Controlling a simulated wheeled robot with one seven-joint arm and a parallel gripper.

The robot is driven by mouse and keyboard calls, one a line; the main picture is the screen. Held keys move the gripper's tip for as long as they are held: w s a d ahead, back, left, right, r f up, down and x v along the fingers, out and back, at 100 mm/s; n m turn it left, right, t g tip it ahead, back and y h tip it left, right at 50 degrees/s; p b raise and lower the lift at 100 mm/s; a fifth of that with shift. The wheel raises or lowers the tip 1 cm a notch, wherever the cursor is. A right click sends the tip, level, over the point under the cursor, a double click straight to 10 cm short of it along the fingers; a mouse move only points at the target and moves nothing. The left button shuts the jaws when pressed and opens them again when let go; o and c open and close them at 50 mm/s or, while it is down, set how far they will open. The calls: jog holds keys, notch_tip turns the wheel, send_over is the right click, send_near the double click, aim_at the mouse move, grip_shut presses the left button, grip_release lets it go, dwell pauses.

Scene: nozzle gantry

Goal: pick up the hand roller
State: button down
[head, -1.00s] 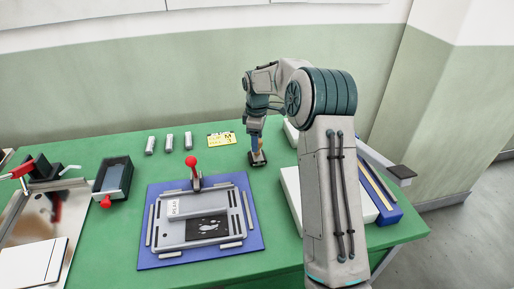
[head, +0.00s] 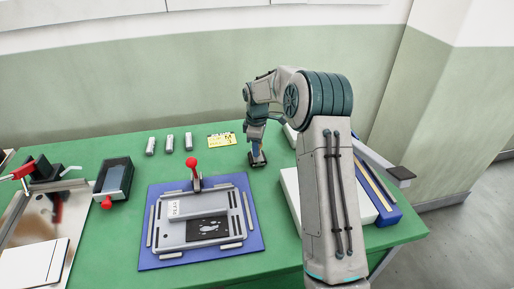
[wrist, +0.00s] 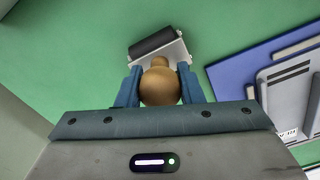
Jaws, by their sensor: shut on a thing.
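The hand roller (head: 259,161) stands on the green table, at the back right of the blue board in the head view. In the wrist view its black roller (wrist: 154,41) lies beyond a pale metal frame, and its round wooden handle end (wrist: 159,86) faces the camera. My gripper (head: 256,149) is over the roller, pointing down. In the wrist view the two blue fingers of my gripper (wrist: 160,82) are on either side of the wooden handle and shut on it. My fingers hide most of the handle in the head view.
A blue board (head: 165,262) with a grey frame and red-knobbed lever is in front. A yellow card (head: 222,139) and three grey cylinders (head: 169,144) lie at the back. A black tray (head: 113,178) is left. A white slab (head: 291,192) is close on the right.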

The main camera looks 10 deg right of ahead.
jog(key=shift+w+r, duration=0.1)
jog(key=shift+r, duration=0.55)
notch_tip(320, 180, up, 2)
jog(key=shift+r+b, duration=0.25)
jog(key=shift+b, duration=0.15)
jog(key=s+d+r+b, duration=0.2)
jog(key=s+d+r, duration=0.5)
jog(key=d, duration=0.2)
jog(key=shift+s, duration=0.15)
jog(key=shift+d+r, duration=0.1)
jog(key=c, duration=1.6)
grip_release()
jog(key=shift+c, duration=1.2)
